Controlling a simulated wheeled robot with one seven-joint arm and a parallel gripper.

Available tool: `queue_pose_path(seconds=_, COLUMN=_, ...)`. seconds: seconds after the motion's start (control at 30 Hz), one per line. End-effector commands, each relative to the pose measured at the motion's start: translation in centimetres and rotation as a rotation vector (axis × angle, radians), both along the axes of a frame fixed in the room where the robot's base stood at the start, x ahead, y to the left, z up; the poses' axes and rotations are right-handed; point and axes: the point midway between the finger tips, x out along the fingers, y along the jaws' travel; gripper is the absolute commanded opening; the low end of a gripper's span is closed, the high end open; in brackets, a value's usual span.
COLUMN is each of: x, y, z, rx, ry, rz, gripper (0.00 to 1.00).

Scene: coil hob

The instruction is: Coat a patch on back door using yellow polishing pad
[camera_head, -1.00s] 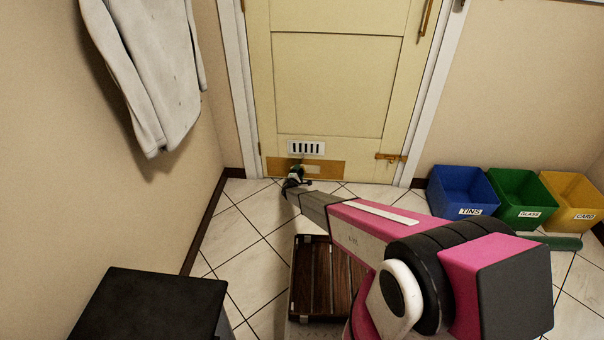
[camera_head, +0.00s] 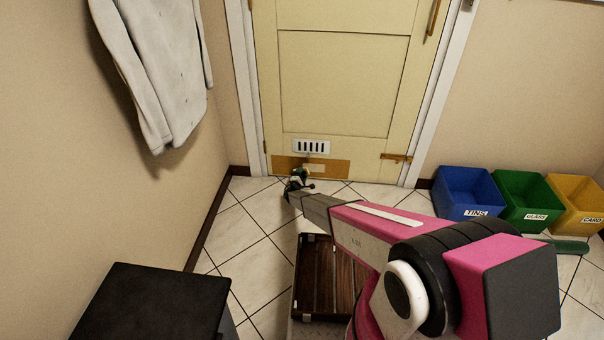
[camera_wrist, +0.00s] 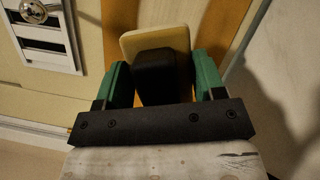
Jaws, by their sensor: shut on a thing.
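The back door (camera_head: 345,85) is cream, with a brown strip (camera_head: 283,163) across its bottom below a white vent (camera_head: 311,147). A paler patch (camera_head: 316,168) shows on the strip. My gripper (camera_head: 298,177) is low in front of the strip. In the wrist view my gripper (camera_wrist: 163,72), with green fingers, is shut on the black block of the yellow polishing pad (camera_wrist: 165,40). The pad's pale yellow plate faces the door, with the brown strip behind it. I cannot tell whether the pad touches the door. The pad hides part of the strip.
Blue (camera_head: 468,195), green (camera_head: 524,203) and yellow (camera_head: 578,203) bins stand along the right wall. A slatted brown thing (camera_head: 318,280) is below my arm. A black-topped unit (camera_head: 150,305) is at lower left. A pale garment (camera_head: 155,80) hangs left. Tiled floor is clear left of my arm.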

Motion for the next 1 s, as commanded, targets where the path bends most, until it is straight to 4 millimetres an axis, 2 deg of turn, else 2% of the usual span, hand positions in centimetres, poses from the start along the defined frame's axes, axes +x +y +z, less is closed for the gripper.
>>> queue_pose_path(seconds=0.2, x=-1.8, y=0.0, z=0.1, rx=0.0, ry=0.0, rz=-0.001, gripper=0.36)
queue_pose_path(seconds=0.67, x=-2.5, y=0.0, z=0.0, rx=0.0, ry=0.0, rz=0.0, gripper=0.36)
queue_pose_path(seconds=1.0, x=-5.0, y=0.1, z=0.0, rx=0.0, ry=0.0, rz=0.0, gripper=0.36)
